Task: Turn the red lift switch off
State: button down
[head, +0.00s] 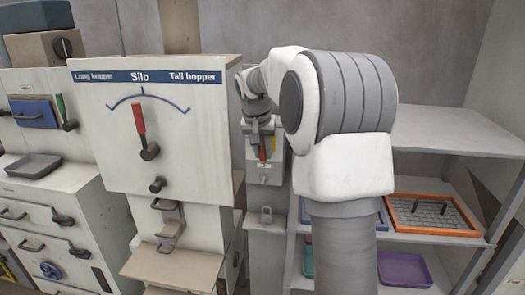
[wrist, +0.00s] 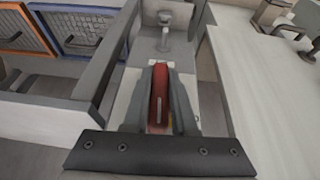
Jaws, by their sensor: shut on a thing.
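The red lift switch (head: 262,152) is on a narrow pale housing (head: 264,174) just right of the Silo panel. In the head view its red handle shows below my gripper (head: 260,134), partly hidden by the hand. In the wrist view the red handle (wrist: 158,100) stands between the two grey fingers of my gripper (wrist: 161,75). The fingers are shut on it, one on each side. Which setting the switch is in cannot be told.
The Silo panel (head: 100,95) with its own red-handled lever (head: 139,120) stands close on the left. A shelf rack (head: 430,130) with an orange-rimmed tray (head: 397,212) and a purple tray (head: 405,270) is on the right. A grey spout fitting (head: 266,215) sits below the switch.

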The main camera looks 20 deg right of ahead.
jog(key=n+g+h+p, duration=0.1)
jog(key=g+h, duration=0.1)
jog(key=h, duration=0.1)
jog(key=shift+r+h, duration=0.1)
jog(key=shift+h, duration=0.2)
jog(key=n+g+h, duration=0.1)
jog(key=g+h, duration=0.1)
jog(key=h, duration=0.1)
jog(key=shift+d+h+p, duration=0.15)
jog(key=shift+h+p, duration=0.25)
jog(key=g+h, duration=0.1)
jog(key=h, duration=0.1)
jog(key=n+g+h+b, duration=0.1)
jog(key=h, duration=0.1)
jog(key=shift+s+d+r+h, duration=0.1)
jog(key=shift+h, duration=0.2)
jog(key=shift+r+n+g+h+b, duration=0.2)
jog(key=shift+n+g+h+b, duration=0.4)
jog(key=shift+h, duration=0.7)
jog(key=c, duration=0.7)
grip_release()
jog(key=shift+s, duration=0.1)
